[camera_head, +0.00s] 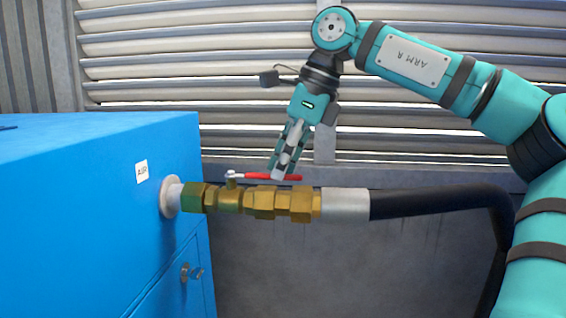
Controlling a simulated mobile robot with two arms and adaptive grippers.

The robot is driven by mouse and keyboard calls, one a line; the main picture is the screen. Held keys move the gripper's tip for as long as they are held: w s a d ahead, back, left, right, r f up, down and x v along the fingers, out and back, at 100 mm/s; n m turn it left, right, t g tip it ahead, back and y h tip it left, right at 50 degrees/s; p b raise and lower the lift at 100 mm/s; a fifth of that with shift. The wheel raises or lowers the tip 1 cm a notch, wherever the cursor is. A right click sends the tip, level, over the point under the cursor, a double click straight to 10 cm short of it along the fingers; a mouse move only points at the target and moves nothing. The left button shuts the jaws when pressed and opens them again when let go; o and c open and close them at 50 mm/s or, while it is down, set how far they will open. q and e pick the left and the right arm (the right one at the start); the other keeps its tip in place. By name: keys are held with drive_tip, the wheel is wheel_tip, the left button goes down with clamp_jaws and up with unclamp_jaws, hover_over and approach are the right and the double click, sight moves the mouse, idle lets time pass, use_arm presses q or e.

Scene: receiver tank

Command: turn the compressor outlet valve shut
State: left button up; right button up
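The compressor outlet valve is a brass valve body (230,199) on the fitting that comes out of the blue compressor cabinet (80,210). Its red lever handle (257,176) lies along the pipe, just above the brass fittings, and points right, away from the cabinet. My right gripper (278,172) reaches down from above, its fingertips at the outer half of the red handle. The fingers overlap the handle in the picture. I cannot tell whether they grip it, only touch it or stand beside it. My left gripper is not in view.
A grey sleeve (345,204) and a black hose (440,199) run right from the brass fittings, and the hose bends down near my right arm. A small latch (192,272) sits on the cabinet's front. A louvred wall (240,60) stands behind.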

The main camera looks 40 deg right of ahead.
clamp_jaws()
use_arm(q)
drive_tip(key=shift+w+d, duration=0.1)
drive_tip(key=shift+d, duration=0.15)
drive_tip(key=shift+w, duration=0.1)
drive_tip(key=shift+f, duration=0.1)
